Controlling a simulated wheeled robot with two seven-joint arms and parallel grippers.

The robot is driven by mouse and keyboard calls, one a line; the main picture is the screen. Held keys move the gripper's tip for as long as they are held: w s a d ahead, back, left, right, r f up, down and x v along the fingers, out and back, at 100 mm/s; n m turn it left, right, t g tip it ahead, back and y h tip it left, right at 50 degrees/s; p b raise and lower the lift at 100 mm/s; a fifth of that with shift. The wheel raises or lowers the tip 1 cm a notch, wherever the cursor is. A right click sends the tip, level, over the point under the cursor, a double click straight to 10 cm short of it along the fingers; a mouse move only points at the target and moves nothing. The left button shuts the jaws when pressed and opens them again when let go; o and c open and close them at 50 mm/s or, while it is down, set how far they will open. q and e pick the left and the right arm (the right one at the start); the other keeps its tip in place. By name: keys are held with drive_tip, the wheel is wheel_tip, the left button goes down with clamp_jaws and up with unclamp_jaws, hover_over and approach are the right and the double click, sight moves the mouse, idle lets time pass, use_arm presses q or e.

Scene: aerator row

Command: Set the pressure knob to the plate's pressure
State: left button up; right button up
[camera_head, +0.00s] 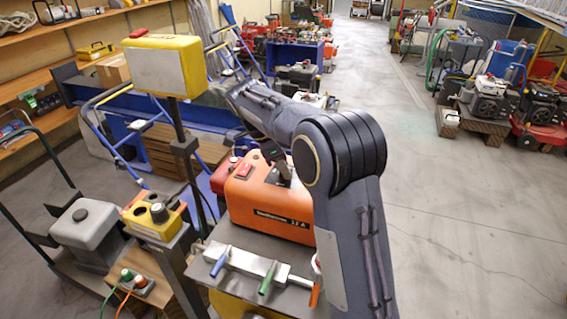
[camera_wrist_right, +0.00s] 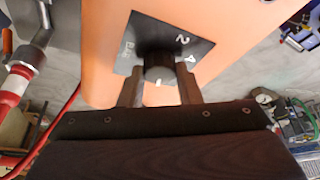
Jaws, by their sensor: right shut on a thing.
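The black pressure knob (camera_wrist_right: 158,66) sits on a dark dial plate (camera_wrist_right: 133,38) on an orange housing in the right wrist view. The dial shows a 2, a 4 and lettering that looks like "bar". A small white mark on the knob is at its lower edge in this view. My right gripper (camera_wrist_right: 160,88) is shut on the knob, one finger on each side. In the head view the orange machine (camera_head: 262,204) stands on a grey bench, and my right arm hides part of it. The knob is hidden there. My left gripper is not in view.
A yellow box (camera_head: 160,66) on a post stands behind left. A yellow control box with a black knob (camera_head: 156,214) is at left. Open floor (camera_head: 470,220) lies right.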

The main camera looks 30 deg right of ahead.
idle(0.4)
drive_tip(key=o, duration=1)
drive_tip(key=v, duration=0.7)
drive_tip(key=shift+a+r, duration=0.2)
drive_tip(key=shift+r, duration=0.15)
